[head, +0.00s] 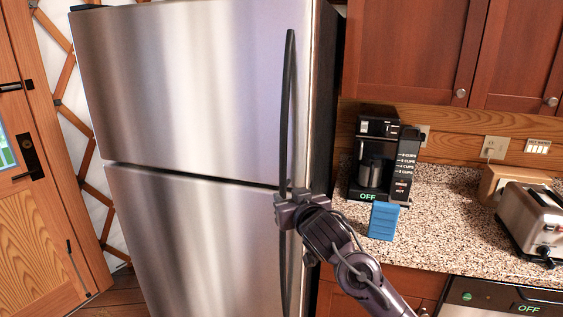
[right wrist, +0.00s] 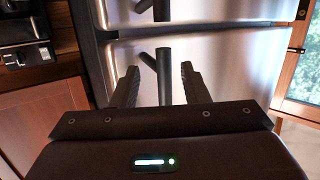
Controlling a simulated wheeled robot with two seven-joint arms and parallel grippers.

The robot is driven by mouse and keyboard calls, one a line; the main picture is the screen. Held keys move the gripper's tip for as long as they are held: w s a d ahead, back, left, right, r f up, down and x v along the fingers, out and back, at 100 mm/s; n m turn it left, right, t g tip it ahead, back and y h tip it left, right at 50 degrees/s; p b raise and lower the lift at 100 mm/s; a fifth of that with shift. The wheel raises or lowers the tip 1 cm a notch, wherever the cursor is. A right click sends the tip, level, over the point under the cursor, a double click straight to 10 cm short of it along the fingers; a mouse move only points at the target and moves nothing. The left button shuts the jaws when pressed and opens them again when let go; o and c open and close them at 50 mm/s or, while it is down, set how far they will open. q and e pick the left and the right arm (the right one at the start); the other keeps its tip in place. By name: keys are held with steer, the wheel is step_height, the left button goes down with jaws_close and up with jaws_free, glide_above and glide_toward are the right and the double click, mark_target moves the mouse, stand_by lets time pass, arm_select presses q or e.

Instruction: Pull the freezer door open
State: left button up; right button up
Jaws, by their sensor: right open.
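The freezer door (head: 190,85) is the upper brushed-steel door of the fridge and is shut. Its long dark vertical handle (head: 288,110) runs down the right edge. My right gripper (head: 284,197) is at the lower end of this handle, close to the gap between the doors. My left gripper is not in view.
The lower fridge door (head: 190,240) is shut. To the right, a counter (head: 450,215) holds a coffee maker (head: 372,150), a blue box (head: 383,221) and a toaster (head: 535,215). A wooden door (head: 45,210) stands at the left.

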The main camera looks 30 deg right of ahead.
steer(key=t, duration=0.2)
glide_toward(285, 149)
steer(key=w, duration=0.3)
steer(key=p+x, duration=0.1)
steer(key=x, duration=0.1)
steer(key=p+x, duration=0.1)
steer(key=x, duration=0.2)
steer(key=p+x, duration=0.1)
steer(key=x, duration=0.1)
steer(key=shift+w+d, duration=0.15)
steer(key=shift+d, duration=0.35)
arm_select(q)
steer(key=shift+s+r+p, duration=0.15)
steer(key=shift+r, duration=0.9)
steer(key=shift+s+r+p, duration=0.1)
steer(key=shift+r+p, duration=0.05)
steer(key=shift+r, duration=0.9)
arm_select(e)
steer(key=shift+w+f, duration=0.15)
steer(key=shift+w, duration=0.25)
steer(key=shift+c, duration=0.4)
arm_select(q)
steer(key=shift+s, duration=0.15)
arm_select(e)
jaws_close()
